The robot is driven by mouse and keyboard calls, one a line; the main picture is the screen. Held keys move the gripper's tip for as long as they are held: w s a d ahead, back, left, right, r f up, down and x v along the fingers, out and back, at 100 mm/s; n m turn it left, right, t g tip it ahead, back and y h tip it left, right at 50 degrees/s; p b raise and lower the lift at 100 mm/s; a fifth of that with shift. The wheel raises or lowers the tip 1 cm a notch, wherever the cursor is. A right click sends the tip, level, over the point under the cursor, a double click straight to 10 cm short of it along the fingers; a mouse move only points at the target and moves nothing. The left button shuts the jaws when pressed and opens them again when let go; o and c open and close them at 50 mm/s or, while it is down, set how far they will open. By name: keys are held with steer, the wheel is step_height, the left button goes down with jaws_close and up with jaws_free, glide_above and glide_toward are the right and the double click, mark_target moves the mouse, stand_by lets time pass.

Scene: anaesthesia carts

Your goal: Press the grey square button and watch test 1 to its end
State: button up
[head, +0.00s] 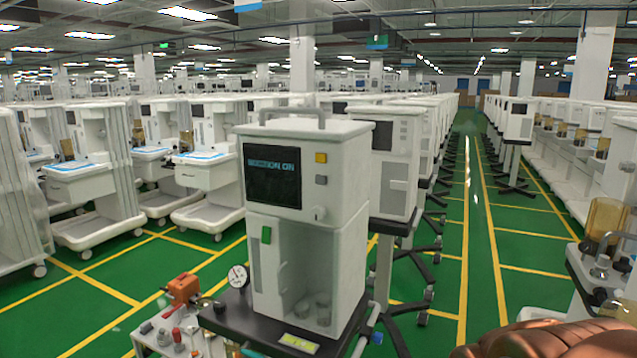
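A white cart-top machine (338,165) with a carry handle stands upright in the centre, its front facing me. Its dark screen (271,176) shows a line of pale blue text that seems to end in "ON"; the first letters are hard to read. Right of the screen are a yellow square button (321,158) and, just below it, the grey square button (321,180). Nothing touches or covers either button. A small pale knob (319,213) sits lower down. My gripper is not in view.
The machine stands on a dark shelf (235,322) with a pressure gauge (238,276). An orange device (184,288) is at lower left. A ribbed brown shape (560,340) fills the bottom right corner. Rows of white carts stand around; a green aisle (480,260) is clear at right.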

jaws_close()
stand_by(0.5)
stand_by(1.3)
